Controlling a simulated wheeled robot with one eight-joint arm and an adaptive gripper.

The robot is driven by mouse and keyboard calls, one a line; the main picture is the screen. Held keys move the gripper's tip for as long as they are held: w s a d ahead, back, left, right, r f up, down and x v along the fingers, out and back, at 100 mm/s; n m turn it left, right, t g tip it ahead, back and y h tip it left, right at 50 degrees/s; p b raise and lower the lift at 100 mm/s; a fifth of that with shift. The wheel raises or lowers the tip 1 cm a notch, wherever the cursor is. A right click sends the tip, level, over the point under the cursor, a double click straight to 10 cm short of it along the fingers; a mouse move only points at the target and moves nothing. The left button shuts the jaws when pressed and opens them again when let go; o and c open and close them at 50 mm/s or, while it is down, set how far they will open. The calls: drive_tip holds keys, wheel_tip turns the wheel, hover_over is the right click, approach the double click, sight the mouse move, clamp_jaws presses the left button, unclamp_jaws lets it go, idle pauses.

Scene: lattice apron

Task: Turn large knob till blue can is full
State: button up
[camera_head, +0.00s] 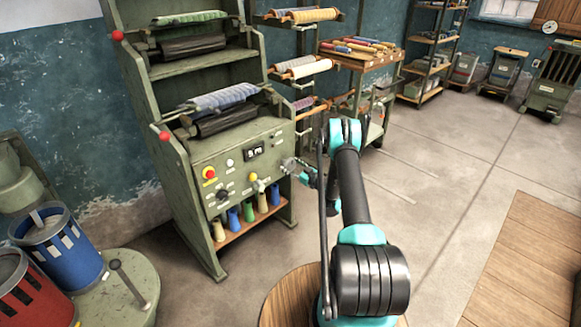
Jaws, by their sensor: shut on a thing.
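The blue can (68,262) stands upright at the lower left, with light slots in its side and a grey top. How full it is cannot be told. The green machine's control panel (240,172) is near the middle. My gripper (293,166) is at the panel's right side, small in view, and shut on what looks like the large knob. The fingers and arm hide most of that knob.
Coloured cones (248,210) stand on the shelf under the panel. Racks of rollers (303,68) are behind.

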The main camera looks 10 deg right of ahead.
drive_tip(key=shift+m, duration=1.4)
drive_tip(key=o, duration=1.2)
drive_tip(key=shift+c, duration=0.2)
wheel_tip(320, 180, up, 10)
